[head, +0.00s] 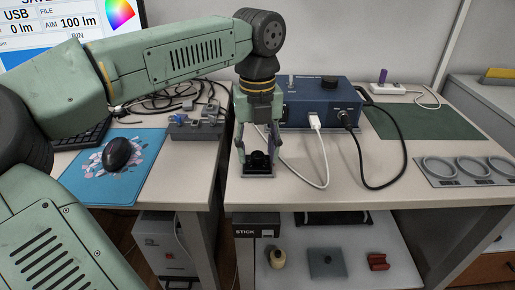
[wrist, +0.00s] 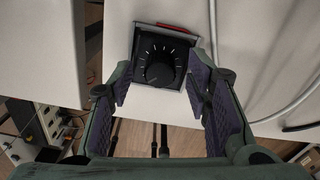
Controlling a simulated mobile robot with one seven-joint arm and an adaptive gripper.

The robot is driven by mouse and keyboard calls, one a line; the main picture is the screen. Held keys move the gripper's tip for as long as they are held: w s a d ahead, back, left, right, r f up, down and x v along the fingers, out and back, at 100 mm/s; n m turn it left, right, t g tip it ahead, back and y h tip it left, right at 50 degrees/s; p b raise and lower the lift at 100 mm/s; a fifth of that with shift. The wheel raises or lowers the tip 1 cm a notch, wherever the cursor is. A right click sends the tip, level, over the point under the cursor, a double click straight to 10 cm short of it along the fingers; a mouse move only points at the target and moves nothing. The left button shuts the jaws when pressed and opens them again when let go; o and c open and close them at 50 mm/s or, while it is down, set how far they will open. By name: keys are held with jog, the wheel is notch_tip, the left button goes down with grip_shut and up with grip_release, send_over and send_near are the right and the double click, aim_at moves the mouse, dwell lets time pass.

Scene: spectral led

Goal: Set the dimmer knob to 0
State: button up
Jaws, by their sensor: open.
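The dimmer is a small black box with a round black knob (wrist: 159,74) on its face, ringed by white tick marks. It sits near the front edge of the right-hand table. In the head view the dimmer box (head: 258,170) is partly hidden by my gripper (head: 258,150), which points down over it. In the wrist view my gripper (wrist: 160,95) is open, with one finger on each side of the dimmer. The fingers look apart from the knob. I cannot make out a pointer on the knob or which mark it is set to.
A blue box (head: 318,103) with white and black cables stands behind the dimmer. A green mat (head: 400,120) and a plate with grey rings (head: 465,170) lie to the right. A mouse (head: 117,154) on a blue pad and a monitor (head: 60,30) are to the left.

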aim_at(258, 154)
notch_tip(258, 154, up, 12)
dwell(0.6)
dwell(0.5)
